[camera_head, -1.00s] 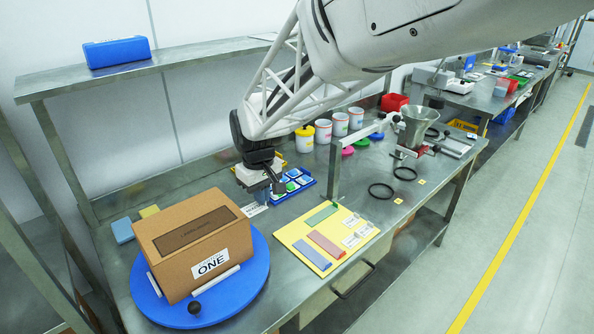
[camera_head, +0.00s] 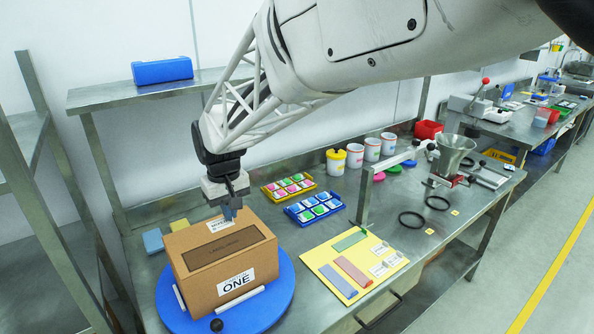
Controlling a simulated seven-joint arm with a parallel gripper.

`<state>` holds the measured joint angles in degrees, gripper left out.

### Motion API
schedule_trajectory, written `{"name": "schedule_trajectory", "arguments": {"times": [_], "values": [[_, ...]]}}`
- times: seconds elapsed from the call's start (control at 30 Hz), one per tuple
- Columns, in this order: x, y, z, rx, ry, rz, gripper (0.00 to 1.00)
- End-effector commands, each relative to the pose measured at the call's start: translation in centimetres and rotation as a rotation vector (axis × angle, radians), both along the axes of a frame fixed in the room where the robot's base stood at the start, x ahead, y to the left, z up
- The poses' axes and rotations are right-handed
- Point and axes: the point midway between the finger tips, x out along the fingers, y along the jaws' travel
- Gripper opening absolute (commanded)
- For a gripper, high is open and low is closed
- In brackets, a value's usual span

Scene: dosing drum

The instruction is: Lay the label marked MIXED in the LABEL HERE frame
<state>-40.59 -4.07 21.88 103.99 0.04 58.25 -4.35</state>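A cardboard box (camera_head: 188,272) marked ONE stands on a blue round turntable (camera_head: 282,296). Its top carries a dark rectangular frame (camera_head: 222,246) with faint lettering too small to read. My gripper (camera_head: 230,214) points down above the back edge of the box. A small white label (camera_head: 220,223) with dark text shows at its fingertips, apparently held between them. Its word is too small to read surely. The label appears over the back part of the box top, behind the dark frame. I cannot tell whether it touches the box.
A yellow board (camera_head: 325,262) with coloured strips and white cards lies to the right. A blue tray (camera_head: 300,219) and a yellow tray (camera_head: 268,193) of coloured pieces lie behind. A metal post (camera_head: 365,195) rises beside the board. Blue and yellow blocks (camera_head: 153,240) lie left of the box.

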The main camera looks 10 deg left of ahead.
Motion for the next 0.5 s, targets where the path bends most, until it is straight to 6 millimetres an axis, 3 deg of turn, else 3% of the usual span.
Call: {"name": "schedule_trajectory", "arguments": {"times": [0.5], "values": [[0.03, -0.03, -0.52, 0.0, 0.0, 0.0, 0.0]]}}
